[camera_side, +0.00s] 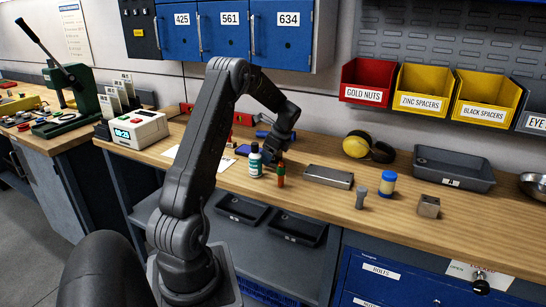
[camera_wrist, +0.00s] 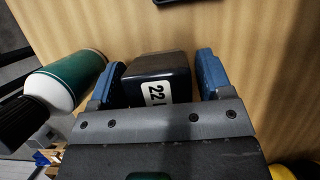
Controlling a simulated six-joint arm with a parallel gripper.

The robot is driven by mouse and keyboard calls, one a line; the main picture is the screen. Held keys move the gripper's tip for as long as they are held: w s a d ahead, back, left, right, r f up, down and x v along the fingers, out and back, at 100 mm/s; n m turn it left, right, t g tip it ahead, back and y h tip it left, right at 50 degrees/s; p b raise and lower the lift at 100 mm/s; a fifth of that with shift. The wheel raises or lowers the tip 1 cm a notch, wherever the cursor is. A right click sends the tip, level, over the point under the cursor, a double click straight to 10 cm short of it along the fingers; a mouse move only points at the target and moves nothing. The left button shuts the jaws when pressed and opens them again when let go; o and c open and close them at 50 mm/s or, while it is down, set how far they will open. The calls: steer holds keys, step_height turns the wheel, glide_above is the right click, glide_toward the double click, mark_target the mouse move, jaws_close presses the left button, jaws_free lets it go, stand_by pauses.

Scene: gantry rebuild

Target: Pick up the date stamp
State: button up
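A dark block with a white label reading "22" (camera_wrist: 157,82), which looks like the date stamp, sits between the two blue fingers of my gripper (camera_wrist: 156,64) in the wrist view. A finger stands on each side of it. A thin gap shows at the right finger, and the left finger is very close to or touching it. The fingers look open around the stamp. In the side view my gripper (camera_side: 271,156) is low over the wooden bench, behind the white and green bottle. The stamp is hidden or too small to make out there.
A white bottle with a green label (camera_side: 255,161) stands close to my gripper and also shows in the wrist view (camera_wrist: 70,80). A metal block (camera_side: 328,176) lies to the right. The bench front (camera_side: 310,208) is clear.

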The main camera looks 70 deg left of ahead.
steer(key=c, duration=0.8)
steer(key=shift+r, duration=0.15)
steer(key=shift+c, duration=0.2)
steer(key=shift+r, duration=0.6)
step_height(320, 180, up, 3)
steer(key=shift+f, duration=0.15)
steer(key=s+a+r, duration=0.1)
steer(key=s+r, duration=0.6)
steer(key=s, duration=0.4)
steer(key=shift+s+a, duration=0.2)
steer(key=shift+s, duration=0.1)
